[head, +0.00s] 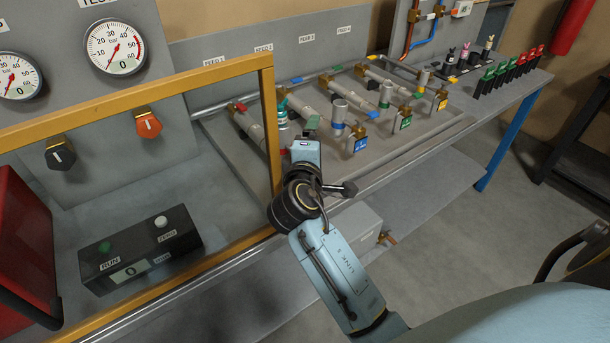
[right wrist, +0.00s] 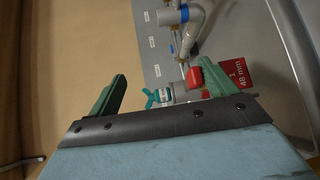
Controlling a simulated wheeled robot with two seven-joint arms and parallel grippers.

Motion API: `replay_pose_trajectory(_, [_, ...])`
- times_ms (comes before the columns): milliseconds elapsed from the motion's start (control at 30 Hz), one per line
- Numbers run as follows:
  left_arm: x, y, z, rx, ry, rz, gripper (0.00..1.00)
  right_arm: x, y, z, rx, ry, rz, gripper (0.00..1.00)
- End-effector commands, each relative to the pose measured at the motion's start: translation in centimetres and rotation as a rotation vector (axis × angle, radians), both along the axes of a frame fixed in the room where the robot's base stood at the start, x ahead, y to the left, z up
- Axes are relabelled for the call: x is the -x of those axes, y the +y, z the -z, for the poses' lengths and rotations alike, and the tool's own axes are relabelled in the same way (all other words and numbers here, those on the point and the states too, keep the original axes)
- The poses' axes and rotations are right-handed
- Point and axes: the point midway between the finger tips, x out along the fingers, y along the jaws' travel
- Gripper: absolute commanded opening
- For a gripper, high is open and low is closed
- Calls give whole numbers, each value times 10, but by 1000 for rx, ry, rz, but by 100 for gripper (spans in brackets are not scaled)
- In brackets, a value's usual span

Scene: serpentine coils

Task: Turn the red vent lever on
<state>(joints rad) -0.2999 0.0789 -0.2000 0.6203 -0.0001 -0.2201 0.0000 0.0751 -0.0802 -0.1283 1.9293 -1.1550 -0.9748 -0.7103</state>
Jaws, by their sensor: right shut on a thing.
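My right gripper (head: 308,128) reaches in from the bottom of the head view, to the feed 1 line at the left end of the row. In the right wrist view its two green fingers (right wrist: 157,88) stand apart. A red tag (right wrist: 237,73) reading "1 48 mm" lies just beyond that finger. A teal winged knob (right wrist: 158,97) shows between the fingers. My left gripper is not in view.
A yellow frame (head: 130,101) stands close left of my right gripper. Behind it are gauges (head: 114,46), knobs (head: 148,124) and a black RUN/ZERO box (head: 138,250). Feed lines with blue (head: 361,143), green (head: 405,122) and yellow tags (head: 439,103) stand to the right.

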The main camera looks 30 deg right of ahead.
Motion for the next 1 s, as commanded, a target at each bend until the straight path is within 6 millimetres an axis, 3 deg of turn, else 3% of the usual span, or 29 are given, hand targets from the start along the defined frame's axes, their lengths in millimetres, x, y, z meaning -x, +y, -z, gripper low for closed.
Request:
replay_pose_trajectory(33, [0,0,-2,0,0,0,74,2,4,-14,9,-26,-3,66])
replay_pose_trajectory(500, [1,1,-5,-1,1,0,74,27,27,-13,6,-29,-7,58])
replay_pose_trajectory(567, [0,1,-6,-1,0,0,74,30,29,-13,6,-28,-5,33])
replay_pose_trajectory(1000, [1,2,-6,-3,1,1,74,54,48,-7,2,-15,-1,33])
